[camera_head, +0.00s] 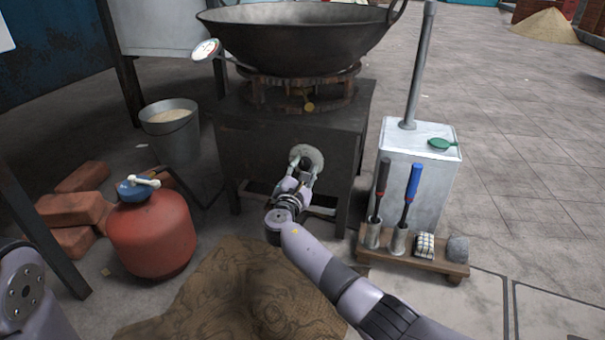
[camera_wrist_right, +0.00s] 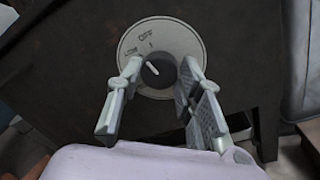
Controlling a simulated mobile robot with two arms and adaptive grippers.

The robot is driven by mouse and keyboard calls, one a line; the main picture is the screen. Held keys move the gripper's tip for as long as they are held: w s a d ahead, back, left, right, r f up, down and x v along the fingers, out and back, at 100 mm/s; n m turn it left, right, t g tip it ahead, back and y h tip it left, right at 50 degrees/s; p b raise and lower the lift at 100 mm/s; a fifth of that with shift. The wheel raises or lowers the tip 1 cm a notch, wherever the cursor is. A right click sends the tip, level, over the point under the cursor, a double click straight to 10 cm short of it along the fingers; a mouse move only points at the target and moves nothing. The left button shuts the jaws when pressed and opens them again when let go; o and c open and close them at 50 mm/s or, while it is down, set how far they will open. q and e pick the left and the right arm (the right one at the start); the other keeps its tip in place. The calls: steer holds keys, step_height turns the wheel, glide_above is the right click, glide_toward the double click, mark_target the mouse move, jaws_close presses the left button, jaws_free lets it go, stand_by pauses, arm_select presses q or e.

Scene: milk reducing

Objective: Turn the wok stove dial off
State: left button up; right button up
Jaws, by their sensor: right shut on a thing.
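The wok stove (camera_head: 290,140) is a dark metal box with a large black wok (camera_head: 300,40) on its burner. The dial (camera_wrist_right: 158,70) is a dark round knob with a white pointer mark, on a pale round plate (camera_wrist_right: 185,38) on the stove's front. The plate has markings, and the pointer tilts to the upper left in the wrist view. My right gripper (camera_wrist_right: 158,75) has its two fingers on either side of the knob and is shut on it. In the head view the right gripper (camera_head: 303,172) hides part of the dial. My left gripper is out of view.
A red gas cylinder (camera_head: 150,238) with a blue top, bricks (camera_head: 75,207) and a bucket (camera_head: 172,132) stand at the left. A white metal can (camera_head: 430,160) and a small wooden rack (camera_head: 410,258) with tools stand at the right. Brown sacking (camera_head: 235,290) lies on the floor in front.

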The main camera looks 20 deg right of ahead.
steer(key=shift+f+m+b, duration=0.1)
steer(key=shift+m+b, duration=0.6)
steer(key=shift+m, duration=0.9)
steer(key=o, duration=1.2)
steer(key=shift+d, duration=0.1)
steer(key=shift+c, duration=0.2)
steer(key=v, duration=0.7)
steer(key=shift+s+a, duration=0.2)
steer(key=shift+a, duration=0.05)
